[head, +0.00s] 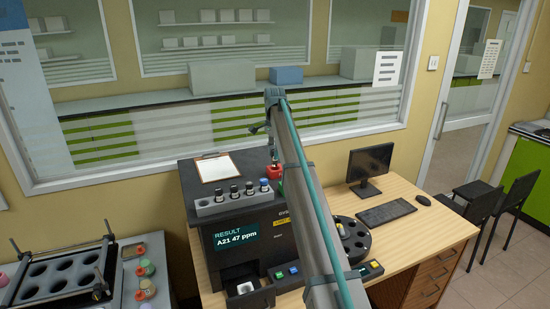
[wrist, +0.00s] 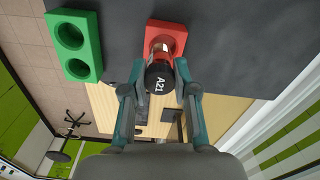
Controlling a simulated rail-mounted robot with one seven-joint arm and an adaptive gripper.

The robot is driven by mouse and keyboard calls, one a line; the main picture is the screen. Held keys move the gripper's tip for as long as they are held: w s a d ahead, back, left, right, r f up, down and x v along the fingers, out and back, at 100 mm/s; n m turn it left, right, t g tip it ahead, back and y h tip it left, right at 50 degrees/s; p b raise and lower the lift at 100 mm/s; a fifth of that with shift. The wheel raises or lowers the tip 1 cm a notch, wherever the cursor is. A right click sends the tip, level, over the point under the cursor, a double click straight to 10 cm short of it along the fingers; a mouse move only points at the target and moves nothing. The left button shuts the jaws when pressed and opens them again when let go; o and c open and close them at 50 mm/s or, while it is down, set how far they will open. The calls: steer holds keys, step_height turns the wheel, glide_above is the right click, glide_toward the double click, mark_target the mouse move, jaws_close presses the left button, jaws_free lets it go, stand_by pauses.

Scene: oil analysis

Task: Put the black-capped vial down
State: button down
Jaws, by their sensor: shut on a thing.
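The black-capped vial (wrist: 159,78), its cap marked A21, is between the fingers of my gripper (wrist: 160,88) in the wrist view. My gripper is shut on it near the cap. The vial's lower end is at the red square holder (wrist: 172,33); I cannot tell whether it is seated in it or just above. In the head view my gripper (head: 272,152) points down over the red holder (head: 274,173) on top of the dark analyser (head: 262,214). The vial is too small there to make out clearly.
A green two-hole holder (wrist: 75,45) is beside the red one in the wrist view. A grey rack (head: 207,209) of several vials and a clipboard (head: 214,168) lie left of my gripper. The analyser screen (head: 236,236) reads "A21 47 ppm". A round carousel (head: 364,255) stands right.

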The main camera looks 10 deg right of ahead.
steer(key=shift+w+d+f+p, duration=0.15)
steer(key=shift+w+f+p, duration=0.2)
steer(key=shift+f+p, duration=0.2)
step_height(320, 180, down, 2)
steer(key=shift+p, duration=0.9)
steer(key=shift+f, duration=0.45)
steer(key=shift+f, duration=0.1)
steer(key=c, duration=0.9)
jaws_free()
step_height(320, 180, up, 12)
steer(key=b, duration=0.5)
steer(key=shift+b, duration=0.35)
